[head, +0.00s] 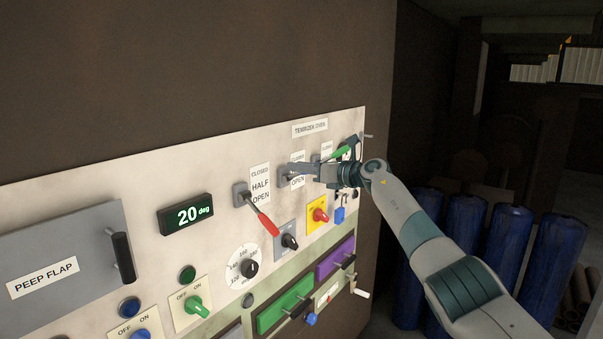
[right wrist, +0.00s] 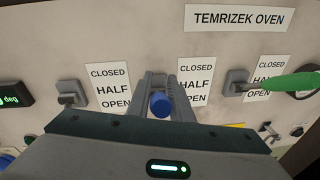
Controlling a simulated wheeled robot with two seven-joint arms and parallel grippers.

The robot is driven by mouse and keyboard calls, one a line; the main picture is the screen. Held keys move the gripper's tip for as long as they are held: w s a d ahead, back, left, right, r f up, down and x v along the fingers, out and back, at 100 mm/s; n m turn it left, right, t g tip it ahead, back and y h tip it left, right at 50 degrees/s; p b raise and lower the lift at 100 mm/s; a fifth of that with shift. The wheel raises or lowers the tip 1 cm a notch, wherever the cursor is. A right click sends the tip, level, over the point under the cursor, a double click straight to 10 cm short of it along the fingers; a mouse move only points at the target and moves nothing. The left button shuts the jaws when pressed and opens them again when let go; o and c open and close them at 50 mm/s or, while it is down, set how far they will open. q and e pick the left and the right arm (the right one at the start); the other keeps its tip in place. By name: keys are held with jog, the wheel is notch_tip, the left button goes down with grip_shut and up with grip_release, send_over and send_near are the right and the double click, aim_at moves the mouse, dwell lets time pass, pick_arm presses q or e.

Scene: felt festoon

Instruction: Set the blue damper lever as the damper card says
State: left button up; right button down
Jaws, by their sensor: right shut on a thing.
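The blue damper lever (right wrist: 160,103) shows in the right wrist view as a round blue end pointing towards the camera. My right gripper (right wrist: 158,98) is shut on it, with one finger on each side; in the head view the gripper (head: 303,169) is at the panel. The scale plate (right wrist: 195,82) just right of the lever reads CLOSED, HALF, OPEN from top to bottom. The lever's exact setting I cannot tell, as the gripper hides its pivot. No card with a damper instruction is readable. My left gripper is not in view.
A red lever (head: 262,220) hangs downward to the left; a green lever (right wrist: 296,85) sticks out close on the right. Knobs, a yellow-plated red knob (head: 319,215) and a 20 deg display (head: 186,215) fill the panel. Blue drums (head: 552,260) stand at right.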

jog(key=shift+w+a+r+h+p, duration=0.15)
jog(key=shift+r+h+p, duration=0.3)
jog(key=shift+p, duration=0.4)
jog(key=shift+a+g+p, duration=0.1)
jog(key=shift+g+p, duration=0.2)
jog(key=shift+g, duration=0.2)
jog(key=c, duration=1.6)
grip_release()
jog(key=shift+w, duration=0.1)
jog(key=shift+f, duration=0.1)
